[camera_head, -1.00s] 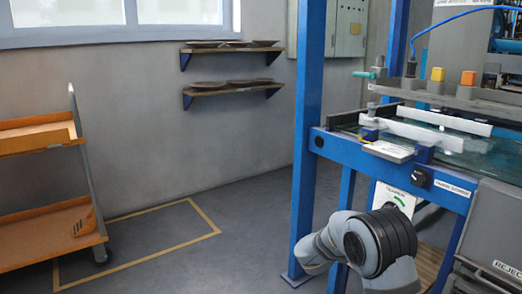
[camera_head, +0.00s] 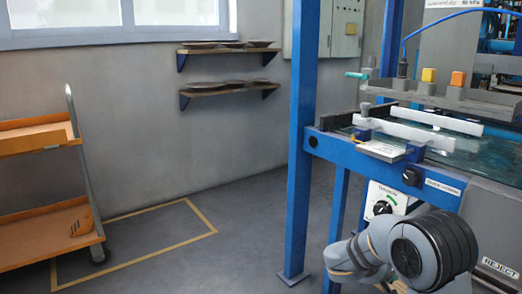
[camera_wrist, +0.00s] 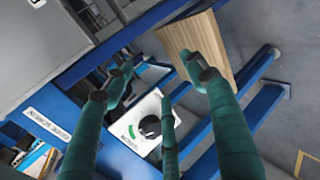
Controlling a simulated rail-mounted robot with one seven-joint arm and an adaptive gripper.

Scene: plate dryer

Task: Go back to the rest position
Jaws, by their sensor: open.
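My gripper (camera_wrist: 158,80) shows in the wrist view with its dark green fingers spread apart. Nothing is between them. Beyond the fingers are a white panel with a black knob (camera_wrist: 150,126) and a wooden board (camera_wrist: 205,45). In the head view only a grey and black part of my arm shows at the lower right, in front of the machine; the gripper itself is out of that picture.
The blue machine frame (camera_head: 385,175) stands close to my arm, with a grey reject box (camera_head: 495,235) on the right. An orange cart (camera_head: 45,222) stands on the left. Wall shelves (camera_head: 230,88) hold several plates. The floor between the cart and the frame is clear.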

